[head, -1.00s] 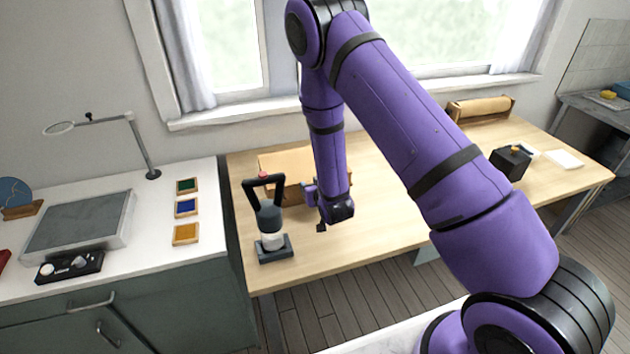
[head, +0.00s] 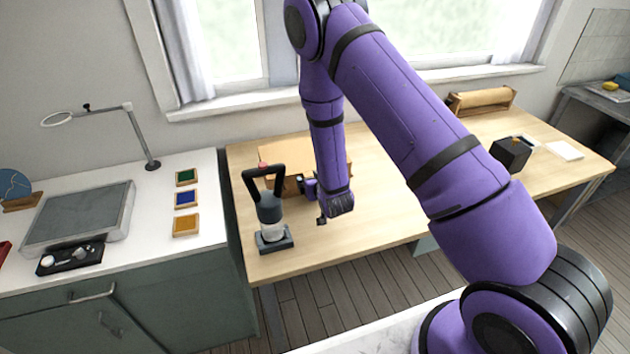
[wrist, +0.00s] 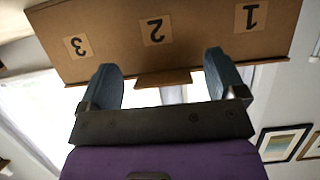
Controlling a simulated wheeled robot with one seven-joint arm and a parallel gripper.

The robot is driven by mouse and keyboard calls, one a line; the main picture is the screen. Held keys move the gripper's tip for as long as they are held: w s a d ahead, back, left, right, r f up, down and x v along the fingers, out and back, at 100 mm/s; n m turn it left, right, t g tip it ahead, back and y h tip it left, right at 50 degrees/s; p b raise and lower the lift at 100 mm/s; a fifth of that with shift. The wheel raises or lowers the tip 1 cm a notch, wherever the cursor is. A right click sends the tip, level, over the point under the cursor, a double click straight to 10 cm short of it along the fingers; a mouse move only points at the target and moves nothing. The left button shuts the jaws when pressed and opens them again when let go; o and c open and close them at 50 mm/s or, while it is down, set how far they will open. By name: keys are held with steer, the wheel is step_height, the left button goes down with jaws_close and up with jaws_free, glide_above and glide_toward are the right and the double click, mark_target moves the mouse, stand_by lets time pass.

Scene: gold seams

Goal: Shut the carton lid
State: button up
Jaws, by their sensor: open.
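The brown cardboard carton (head: 279,156) stands on the wooden table behind the black-handled device, partly hidden by my arm. How far its lid stands open cannot be told in the head view. In the wrist view a wide cardboard panel (wrist: 115,42) with upside-down labels 1, 2 and 3 fills the top, with a small tab (wrist: 162,79) on its lower edge. I cannot tell for sure whether this panel is the lid. My gripper (wrist: 165,80) is open and empty, its two blue-grey fingers apart just below the panel. In the head view it is by the carton's front, mostly hidden.
A black-handled device (head: 270,208) stands close left of my gripper, near the table's front edge. A black box (head: 510,155) and a wooden roll holder (head: 482,101) are farther right. A white counter (head: 150,215) adjoins at left.

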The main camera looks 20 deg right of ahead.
steer(key=v, duration=1)
steer(key=shift+s, duration=0.3)
steer(key=shift+w+r, duration=0.1)
steer(key=shift+r, duration=0.15)
step_height(320, 180, up, 23)
steer(key=s+d+g, duration=0.3)
steer(key=g, duration=0.1)
steer(key=s+d+r+g, duration=0.2)
steer(key=s+r, duration=0.6)
steer(key=s, duration=0.4)
steer(key=s+d+r+g, duration=0.2)
steer(key=s+r, duration=0.5)
steer(key=s, duration=0.6)
steer(key=shift+r, duration=0.4)
